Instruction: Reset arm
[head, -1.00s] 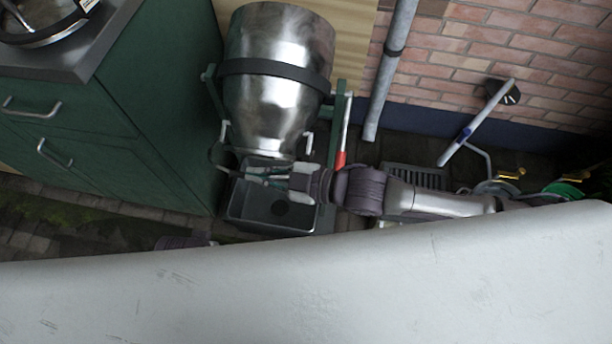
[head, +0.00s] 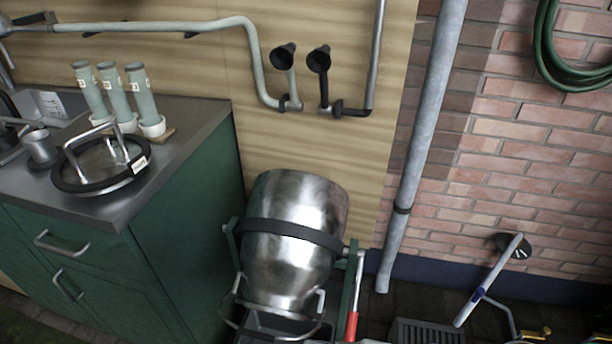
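Neither gripper shows in the head view now. The task's object is my own arm, and no clear part of it is in view; the area below the churn is cut off by the frame's bottom edge. The steel churn (head: 293,205) with a dark band hangs tilted in its green stand (head: 352,290), its narrow end down. The top of a dark bin (head: 275,326) shows just below the churn.
A green cabinet (head: 175,235) at left carries a round glass lid (head: 100,165) and three labelled tubes (head: 115,92) in a stand. A grey downpipe (head: 425,140) runs down the brick wall. A floor grate (head: 428,331) lies at bottom right.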

